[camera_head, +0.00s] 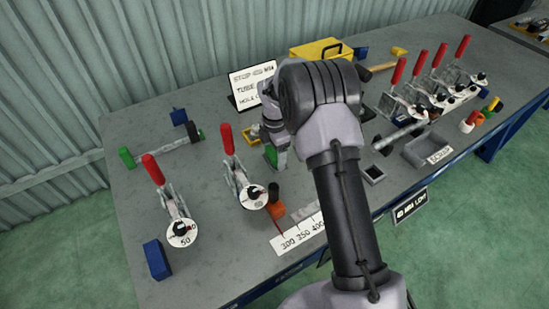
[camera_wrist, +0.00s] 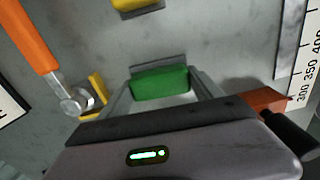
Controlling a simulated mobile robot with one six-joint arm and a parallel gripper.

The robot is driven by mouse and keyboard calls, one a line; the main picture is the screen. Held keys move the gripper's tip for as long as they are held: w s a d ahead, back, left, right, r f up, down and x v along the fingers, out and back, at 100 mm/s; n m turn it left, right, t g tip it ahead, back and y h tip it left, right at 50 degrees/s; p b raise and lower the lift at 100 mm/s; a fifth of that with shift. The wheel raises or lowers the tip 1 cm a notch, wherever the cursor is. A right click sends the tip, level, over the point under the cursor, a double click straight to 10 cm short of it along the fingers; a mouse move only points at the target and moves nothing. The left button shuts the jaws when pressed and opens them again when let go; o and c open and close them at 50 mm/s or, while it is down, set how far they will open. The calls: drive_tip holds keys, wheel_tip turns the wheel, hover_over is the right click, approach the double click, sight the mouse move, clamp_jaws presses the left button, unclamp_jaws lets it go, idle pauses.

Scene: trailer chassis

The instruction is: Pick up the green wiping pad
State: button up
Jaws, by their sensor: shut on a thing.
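The green wiping pad (camera_wrist: 160,84) is a small green block. In the wrist view it sits between the two fingers of my gripper (camera_wrist: 160,92), which is shut on it. In the head view a bit of the pad's green (camera_head: 271,155) shows low beside my gripper (camera_head: 279,152), close over the grey table. My wrist and arm hide much of this spot. I cannot tell whether the pad touches the tabletop.
Red-handled toggle clamps (camera_head: 228,154) stand to the left, with more at the right. A written sign (camera_head: 250,84) and a yellow toolbox (camera_head: 315,50) are behind. A grey tray (camera_head: 428,150) lies right of my arm. An orange-handled tool (camera_wrist: 28,38) lies nearby.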

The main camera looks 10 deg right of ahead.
sight(275, 153)
drive_tip(key=shift+c, duration=1.3)
drive_tip(key=shift+r, duration=0.15)
drive_tip(key=shift+r+p, duration=0.3)
drive_tip(key=r+p, duration=0.1)
drive_tip(key=r, duration=0.2)
drive_tip(key=shift+s+d+p, duration=0.1)
drive_tip(key=shift+s+p, duration=0.1)
drive_tip(key=shift+p, duration=0.2)
drive_tip(key=s+d+p, duration=0.1)
drive_tip(key=s, duration=0.3)
drive_tip(key=s+d+p, duration=0.1)
drive_tip(key=s+d, duration=0.1)
drive_tip(key=s, duration=0.3)
drive_tip(key=s+d+r, duration=0.1)
drive_tip(key=s, duration=0.4)
drive_tip(key=shift+d+r+p, duration=0.1)
drive_tip(key=shift+d+p, duration=0.1)
drive_tip(key=shift+p, duration=0.2)
drive_tip(key=shift+s+d, duration=0.1)
drive_tip(key=shift+s, duration=0.35)
